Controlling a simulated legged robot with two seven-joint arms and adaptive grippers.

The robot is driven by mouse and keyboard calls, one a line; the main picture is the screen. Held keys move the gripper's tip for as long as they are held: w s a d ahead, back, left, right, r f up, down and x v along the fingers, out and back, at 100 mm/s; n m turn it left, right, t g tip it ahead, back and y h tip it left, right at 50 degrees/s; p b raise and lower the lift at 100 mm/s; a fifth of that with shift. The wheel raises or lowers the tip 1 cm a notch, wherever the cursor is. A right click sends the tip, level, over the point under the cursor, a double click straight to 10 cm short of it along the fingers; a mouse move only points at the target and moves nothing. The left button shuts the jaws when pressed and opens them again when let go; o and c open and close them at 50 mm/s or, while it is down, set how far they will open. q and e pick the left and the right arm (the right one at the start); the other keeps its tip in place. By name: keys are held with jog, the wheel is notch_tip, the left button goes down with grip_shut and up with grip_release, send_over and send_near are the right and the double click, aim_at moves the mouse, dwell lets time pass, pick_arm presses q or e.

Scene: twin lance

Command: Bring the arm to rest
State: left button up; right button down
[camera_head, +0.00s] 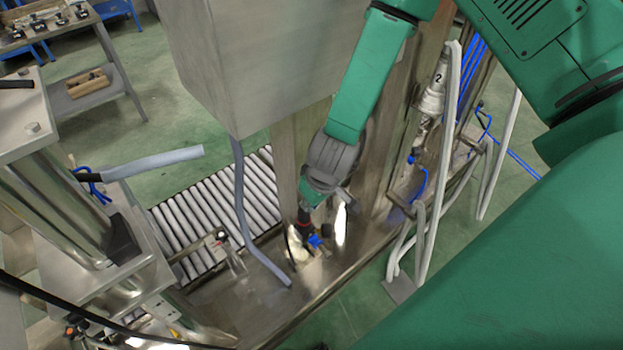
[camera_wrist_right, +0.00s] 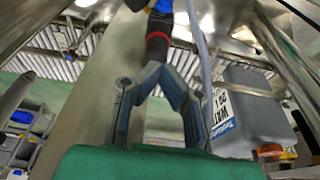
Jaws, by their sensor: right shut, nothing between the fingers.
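My right arm (camera_head: 372,75) is green and reaches down from the top of the head view. Its dark grey gripper (camera_head: 318,192) is low over the steel machine, beside a steel post. In the right wrist view the two grey fingers (camera_wrist_right: 166,72) are shut, with nothing held between them. Just beyond them is a black fitting with a red ring (camera_wrist_right: 157,42) and a blue part above it. The fitting (camera_head: 304,218) also shows below the gripper in the head view. I cannot tell whether the fingers touch it. My left gripper is not in view.
A steel box (camera_head: 262,65) hangs left of my forearm. A roller conveyor (camera_head: 205,215) lies at lower left. A grey hose (camera_head: 241,200) runs down near the gripper. A lance marked 2 (camera_head: 432,98) and pale hoses (camera_head: 440,200) stand to the right.

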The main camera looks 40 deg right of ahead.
dwell(0.3)
jog(key=s+f+g, duration=0.1)
jog(key=s+f, duration=0.1)
jog(key=s, duration=0.8)
jog(key=s+f+g+b, duration=0.1)
jog(key=s+f, duration=0.2)
jog(key=s, duration=0.8)
jog(key=shift+d+f, duration=0.15)
jog(key=shift+f, duration=0.2)
jog(key=shift+w, duration=0.15)
